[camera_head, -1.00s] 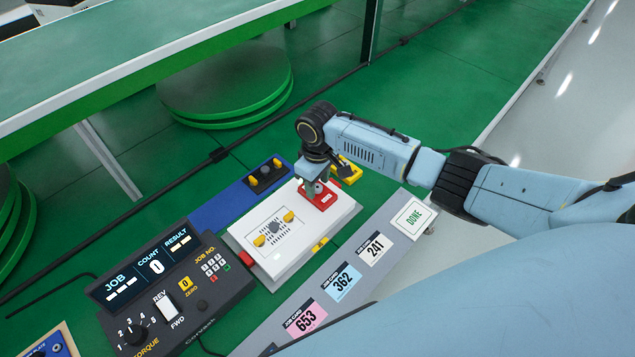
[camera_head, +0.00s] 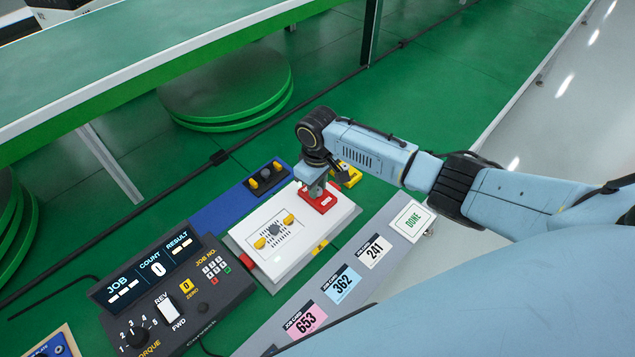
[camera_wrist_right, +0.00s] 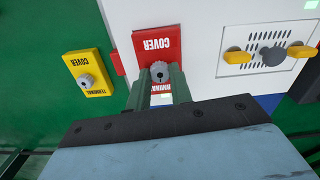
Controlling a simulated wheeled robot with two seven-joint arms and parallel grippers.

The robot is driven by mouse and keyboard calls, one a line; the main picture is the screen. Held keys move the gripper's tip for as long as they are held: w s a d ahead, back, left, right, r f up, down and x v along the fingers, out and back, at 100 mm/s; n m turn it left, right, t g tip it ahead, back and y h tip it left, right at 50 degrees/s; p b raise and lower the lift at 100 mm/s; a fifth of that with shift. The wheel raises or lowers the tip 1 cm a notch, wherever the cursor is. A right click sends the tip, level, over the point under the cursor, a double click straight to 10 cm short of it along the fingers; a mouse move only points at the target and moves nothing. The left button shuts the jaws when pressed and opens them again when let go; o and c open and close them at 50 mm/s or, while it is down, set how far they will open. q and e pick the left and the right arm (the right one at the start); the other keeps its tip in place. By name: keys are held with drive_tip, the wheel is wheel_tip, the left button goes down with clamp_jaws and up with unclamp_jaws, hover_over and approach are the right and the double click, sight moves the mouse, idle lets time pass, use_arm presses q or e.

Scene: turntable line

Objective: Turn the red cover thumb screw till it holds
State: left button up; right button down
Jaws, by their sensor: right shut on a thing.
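The red cover (camera_head: 318,202) sits at the upper right end of the white housing (camera_head: 281,262). In the right wrist view the red cover (camera_wrist_right: 157,50) carries the word COVER, and its grey thumb screw (camera_wrist_right: 159,70) shows between the fingers. My right gripper (camera_wrist_right: 159,84) is shut on that thumb screw, pointing down at it. In the head view my right gripper (camera_head: 315,188) stands over the red cover and hides the screw. My left gripper is not in view.
A yellow cover (camera_head: 348,173) with its own grey screw lies beside the housing. A yellow-knobbed grille panel (camera_head: 274,229) is on the housing. A control box (camera_head: 170,290), job cards (camera_head: 340,284) and a DONE card (camera_head: 413,220) lie nearby.

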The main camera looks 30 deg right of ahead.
drive_tip(key=m+p, duration=0.5)
drive_tip(key=shift+r, duration=0.2)
drive_tip(key=m+p, duration=0.2)
drive_tip(key=m, duration=0.1)
drive_tip(key=shift+p, duration=0.3)
drive_tip(key=shift+f+m+p, duration=0.15)
drive_tip(key=shift+m+p, duration=0.55)
drive_tip(key=shift+m, duration=0.9)
drive_tip(key=shift+w, duration=0.1)
drive_tip(key=c, duration=1.2)
unclamp_jaws()
drive_tip(key=shift+c, duration=0.2)
drive_tip(key=shift+r+p, duration=0.3)
drive_tip(key=shift+r, duration=0.2)
wheel_tip(320, 180, up, 12)
drive_tip(key=p, duration=0.3)
drive_tip(key=shift+r, duration=0.2)
